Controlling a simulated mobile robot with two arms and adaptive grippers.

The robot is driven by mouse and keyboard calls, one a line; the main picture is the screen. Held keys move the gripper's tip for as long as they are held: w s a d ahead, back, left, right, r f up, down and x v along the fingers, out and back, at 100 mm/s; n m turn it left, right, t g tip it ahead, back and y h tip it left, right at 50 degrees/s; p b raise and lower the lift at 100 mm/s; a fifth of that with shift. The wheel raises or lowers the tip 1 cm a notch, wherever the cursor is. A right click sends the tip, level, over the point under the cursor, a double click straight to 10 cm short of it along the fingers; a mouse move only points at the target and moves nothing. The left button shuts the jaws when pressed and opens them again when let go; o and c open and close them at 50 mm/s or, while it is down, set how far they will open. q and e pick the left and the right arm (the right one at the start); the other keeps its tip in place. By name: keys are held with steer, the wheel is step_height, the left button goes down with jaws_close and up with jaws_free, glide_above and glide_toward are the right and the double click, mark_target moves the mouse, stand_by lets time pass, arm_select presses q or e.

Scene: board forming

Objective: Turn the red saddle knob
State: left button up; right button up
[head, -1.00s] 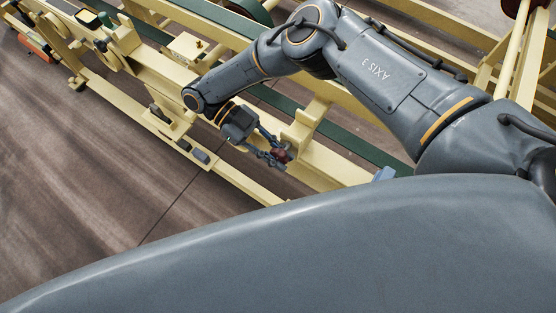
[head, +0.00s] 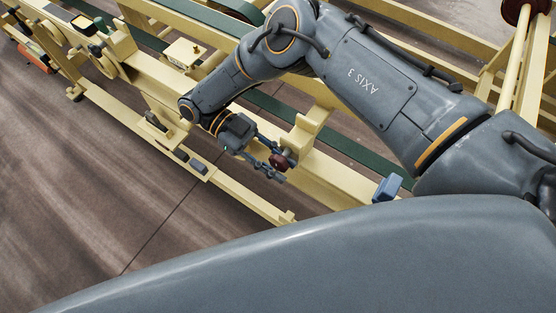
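The red saddle knob (head: 278,161) is a small dark red round knob on the side of a cream saddle block (head: 304,132) on the machine's rail. My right gripper (head: 281,167) is at the knob, coming in from the upper left. Its fingers look spread, one near the knob's upper side and one below it, with a visible gap at the lower finger. Part of the knob is hidden by the fingers. My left gripper is not in view.
The cream machine frame (head: 235,188) runs diagonally, with green belts (head: 345,147) behind it. A blue-grey block (head: 387,188) sits on the rail to the right of the knob.

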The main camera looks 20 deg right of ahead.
mark_target(279, 159)
steer(key=shift+r, duration=0.1)
steer(key=shift+w+r, duration=0.15)
steer(key=shift+r, duration=0.3)
step_height(279, 159, up, 9)
stand_by(0.6)
